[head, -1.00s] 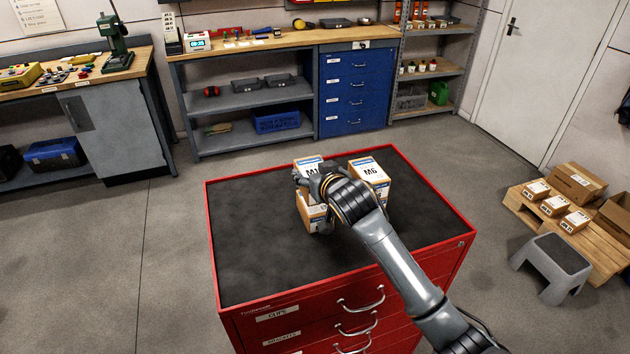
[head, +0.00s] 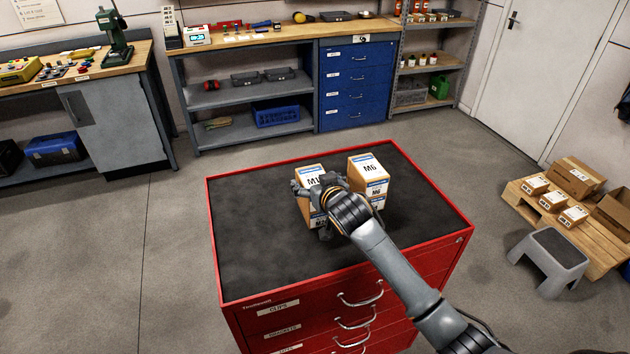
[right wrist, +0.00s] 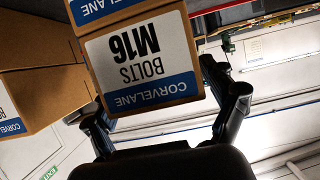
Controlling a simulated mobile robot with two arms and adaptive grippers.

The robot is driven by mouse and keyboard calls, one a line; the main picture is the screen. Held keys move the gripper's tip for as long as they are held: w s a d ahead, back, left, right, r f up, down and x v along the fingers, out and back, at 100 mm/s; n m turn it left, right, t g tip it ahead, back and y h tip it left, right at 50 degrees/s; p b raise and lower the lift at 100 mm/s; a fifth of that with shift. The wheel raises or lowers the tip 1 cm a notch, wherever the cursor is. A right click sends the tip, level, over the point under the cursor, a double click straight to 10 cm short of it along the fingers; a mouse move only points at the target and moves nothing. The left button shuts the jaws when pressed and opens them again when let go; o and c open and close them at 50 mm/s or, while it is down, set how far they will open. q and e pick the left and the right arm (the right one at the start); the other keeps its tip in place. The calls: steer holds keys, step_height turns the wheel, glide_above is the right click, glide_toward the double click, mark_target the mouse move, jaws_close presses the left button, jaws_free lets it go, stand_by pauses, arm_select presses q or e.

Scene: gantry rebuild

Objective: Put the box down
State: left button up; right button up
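The held box (head: 304,205) is a brown carton with a white "M1…" label on top; the right wrist view shows its face marked M16 BOLTS (right wrist: 145,62). My right gripper (head: 322,192) has a finger on either side of this box and appears shut on it. The box is upright, directly over another box (right wrist: 105,8) with a blue label band; the two look touching or nearly so. The gripper hides much of the lower box in the head view. My left gripper is not in view.
An M6 box (head: 369,166) tops a stack close to the right. Both stacks stand on the black top of a red drawer cabinet (head: 250,260), whose left part is clear. A grey step stool (head: 552,250) and a pallet (head: 600,238) with cartons are at the right.

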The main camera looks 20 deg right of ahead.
steer(key=shift+r, duration=0.15)
steer(key=b+v, duration=0.1)
steer(key=v, duration=1.1)
steer(key=shift+b, duration=0.35)
